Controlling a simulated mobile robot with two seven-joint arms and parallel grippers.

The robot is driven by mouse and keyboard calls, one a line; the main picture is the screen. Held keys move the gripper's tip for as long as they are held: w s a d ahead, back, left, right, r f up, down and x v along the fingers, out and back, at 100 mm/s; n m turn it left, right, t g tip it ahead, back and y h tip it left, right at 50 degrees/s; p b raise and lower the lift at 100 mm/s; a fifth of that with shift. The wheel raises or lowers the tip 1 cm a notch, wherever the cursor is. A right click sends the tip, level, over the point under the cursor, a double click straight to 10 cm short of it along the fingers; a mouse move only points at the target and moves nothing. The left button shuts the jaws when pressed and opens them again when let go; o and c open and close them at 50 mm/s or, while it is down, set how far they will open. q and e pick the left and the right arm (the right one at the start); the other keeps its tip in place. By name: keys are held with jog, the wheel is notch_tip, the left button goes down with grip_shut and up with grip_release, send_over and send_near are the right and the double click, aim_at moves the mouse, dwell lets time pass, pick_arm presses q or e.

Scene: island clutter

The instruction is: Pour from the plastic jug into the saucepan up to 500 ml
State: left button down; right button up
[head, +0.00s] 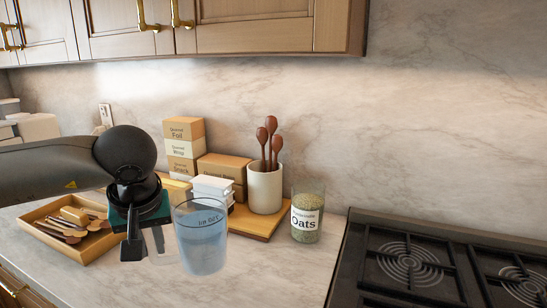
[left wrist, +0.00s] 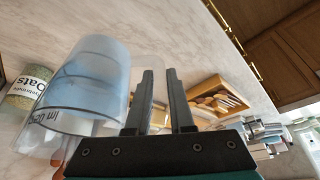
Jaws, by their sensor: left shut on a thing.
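The plastic jug (head: 203,245) is clear with a bluish lower part and dark markings near its rim. It looks close to upright in front of the counter items; I cannot tell whether it touches the counter. It also shows large in the left wrist view (left wrist: 92,75), beside the fingers. My left gripper (head: 133,245) is at the jug's left side, shut on its clear handle. Its two dark fingers show in the left wrist view (left wrist: 163,100). No saucepan is in view. My right gripper is not in view.
A black gas hob (head: 400,265) is at the right, its visible part bare. An oats jar (head: 307,218) and a utensil crock (head: 264,190) stand behind the jug. A wooden tray (head: 50,237) of utensils is at the left. Counter between jug and hob is clear.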

pick_arm(q)
jog(key=s+d+f+m+h, duration=0.2)
jog(key=s+d+f+m, duration=0.1)
jog(key=s+d, duration=0.3)
jog(key=shift+s+m, duration=0.9)
jog(key=shift+s, duration=0.3)
jog(key=shift+f, duration=0.1)
